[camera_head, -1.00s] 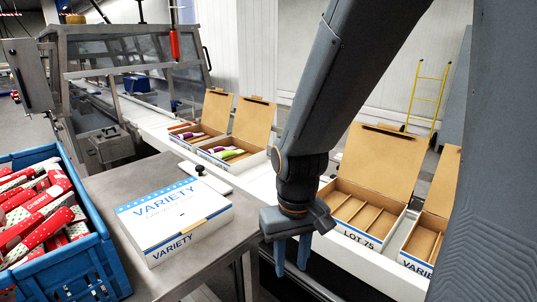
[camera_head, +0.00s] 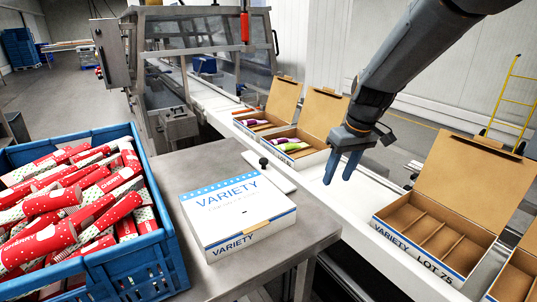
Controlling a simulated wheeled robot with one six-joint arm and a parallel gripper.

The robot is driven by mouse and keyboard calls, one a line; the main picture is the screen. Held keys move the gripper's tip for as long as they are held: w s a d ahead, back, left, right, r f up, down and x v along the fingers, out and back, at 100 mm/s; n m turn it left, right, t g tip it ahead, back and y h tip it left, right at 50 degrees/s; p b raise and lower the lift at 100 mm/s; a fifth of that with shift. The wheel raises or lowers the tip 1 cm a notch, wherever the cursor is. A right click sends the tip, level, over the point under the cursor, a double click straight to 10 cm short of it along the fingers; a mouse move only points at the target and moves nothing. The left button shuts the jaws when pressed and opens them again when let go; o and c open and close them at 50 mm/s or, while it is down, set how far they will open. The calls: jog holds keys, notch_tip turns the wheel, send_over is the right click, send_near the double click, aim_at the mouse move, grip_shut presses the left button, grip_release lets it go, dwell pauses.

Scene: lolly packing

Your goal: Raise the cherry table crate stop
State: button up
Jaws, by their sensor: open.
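A blue crate (camera_head: 128,270) holds several red cherry-labelled packs (camera_head: 75,195) at the left, beside the steel table (camera_head: 200,157). A flat white plate (camera_head: 283,179) with a black knob (camera_head: 263,163) lies at the table's back edge, behind the closed Variety box. I cannot tell whether this plate is the crate stop; no other part is plainly a stop. The far side of the crate's base is hidden.
A closed white Variety box (camera_head: 237,214) sits on the steel table. A white conveyor (camera_head: 365,215) runs behind it, carrying open cardboard boxes (camera_head: 428,240), some empty, two with lollies. A glazed machine (camera_head: 205,50) stands at the back.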

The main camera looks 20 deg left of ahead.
jog(key=w+a+r+n+y, duration=0.1)
jog(key=w+a+n, duration=0.15)
jog(key=a, duration=0.35)
jog(key=w+a+r+n, duration=0.1)
jog(key=w+a, duration=0.3)
jog(key=a, duration=0.2)
jog(key=n+y+p, duration=0.1)
jog(key=n, duration=0.2)
send_near(263, 160)
jog(key=f, duration=0.1)
jog(key=shift+w+p+x, duration=0.2)
jog(key=shift+p+x, duration=0.85)
jog(key=shift+x, duration=2.55)
jog(key=shift+a+r, duration=0.1)
jog(key=shift+a, duration=0.05)
